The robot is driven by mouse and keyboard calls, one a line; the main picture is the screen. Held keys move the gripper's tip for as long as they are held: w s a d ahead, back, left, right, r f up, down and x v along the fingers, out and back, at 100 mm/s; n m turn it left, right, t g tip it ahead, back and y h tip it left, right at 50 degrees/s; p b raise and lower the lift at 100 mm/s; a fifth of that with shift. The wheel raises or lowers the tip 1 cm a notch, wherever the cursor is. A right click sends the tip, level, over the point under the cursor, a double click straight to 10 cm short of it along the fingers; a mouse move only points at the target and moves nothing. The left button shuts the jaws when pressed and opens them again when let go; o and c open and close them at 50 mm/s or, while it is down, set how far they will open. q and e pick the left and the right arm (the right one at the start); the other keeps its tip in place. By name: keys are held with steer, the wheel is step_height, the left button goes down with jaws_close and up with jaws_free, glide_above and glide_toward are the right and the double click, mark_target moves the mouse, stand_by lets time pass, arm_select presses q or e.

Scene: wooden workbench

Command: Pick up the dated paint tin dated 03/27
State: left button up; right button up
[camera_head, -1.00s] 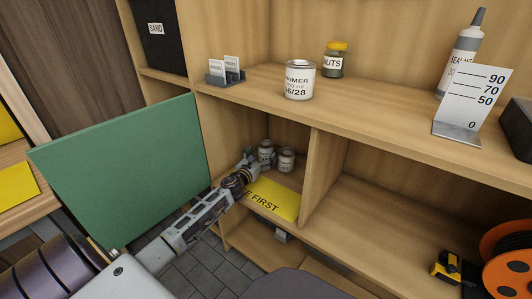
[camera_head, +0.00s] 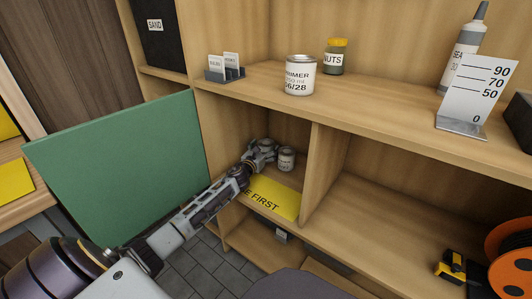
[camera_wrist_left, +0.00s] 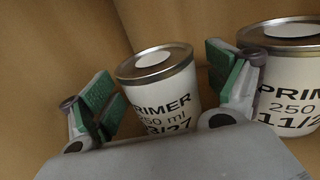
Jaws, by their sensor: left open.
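The paint tin dated 03/27 (camera_wrist_left: 160,90) is white with a metal lid; its label reads PRIMER 250 ml, and the date's first digit is partly hidden. It stands in the lower left compartment, mostly covered by my gripper in the head view (camera_head: 265,143). My left gripper (camera_wrist_left: 158,84) is open, with one green-padded finger on each side of this tin. Whether the pads touch it, I cannot tell. A second primer tin (camera_wrist_left: 285,90), dated 11/2-something, stands just right of the right finger; it also shows in the head view (camera_head: 286,160). My right gripper is not in view.
A yellow label (camera_head: 272,197) ending in "E FIRST" lies at the compartment's front. A wooden divider (camera_head: 312,170) bounds it on the right. A green panel (camera_head: 115,165) stands left of my arm. A larger primer tin (camera_head: 300,76) dated 06/28 stands on the shelf above.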

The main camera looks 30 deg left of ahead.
arm_select(q)
steer(key=shift+w, duration=0.35)
stand_by(0.3)
steer(key=c, duration=1.2)
steer(key=shift+c, duration=1)
steer(key=shift+r, duration=0.1)
steer(key=shift+r, duration=0.15)
